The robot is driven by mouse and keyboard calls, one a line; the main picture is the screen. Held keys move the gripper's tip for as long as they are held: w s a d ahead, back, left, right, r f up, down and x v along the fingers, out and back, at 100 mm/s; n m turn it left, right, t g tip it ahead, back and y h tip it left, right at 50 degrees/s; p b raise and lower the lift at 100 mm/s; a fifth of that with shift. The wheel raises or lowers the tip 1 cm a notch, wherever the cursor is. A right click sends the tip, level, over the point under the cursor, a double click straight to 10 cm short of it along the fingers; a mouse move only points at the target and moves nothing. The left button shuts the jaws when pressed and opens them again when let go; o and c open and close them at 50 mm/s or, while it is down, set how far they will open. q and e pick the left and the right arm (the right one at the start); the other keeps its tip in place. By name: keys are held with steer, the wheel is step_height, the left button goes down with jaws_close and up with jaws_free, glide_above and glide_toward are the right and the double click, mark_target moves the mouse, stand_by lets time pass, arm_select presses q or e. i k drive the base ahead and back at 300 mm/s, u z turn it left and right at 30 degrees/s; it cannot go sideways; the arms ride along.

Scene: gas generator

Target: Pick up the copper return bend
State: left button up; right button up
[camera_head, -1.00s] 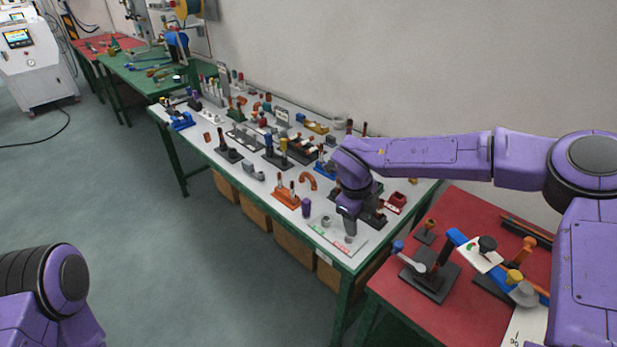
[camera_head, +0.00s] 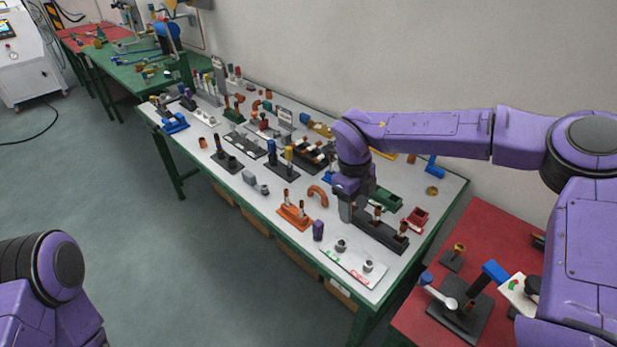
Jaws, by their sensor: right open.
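The copper return bend (camera_head: 318,195) is an orange-brown U-shaped pipe piece on the white table top, right of an orange stand with two upright pegs (camera_head: 295,214). My right gripper (camera_head: 347,212) points down just to the right of the bend, apart from it in the picture. It is open and nothing shows between its fingers, though the fingertips are small and hard to make out. Of my left arm only a purple link shows at the lower left; its gripper is out of view.
A dark block with copper-topped pegs (camera_head: 381,232) stands close right of my right gripper. A purple cylinder (camera_head: 318,230) and a white plate with two grey fittings (camera_head: 352,262) are in front. Several fixtures crowd the table's left. A red table (camera_head: 425,312) is at the right.

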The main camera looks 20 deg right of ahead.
mark_target(325, 199)
steer(key=i, duration=0.9)
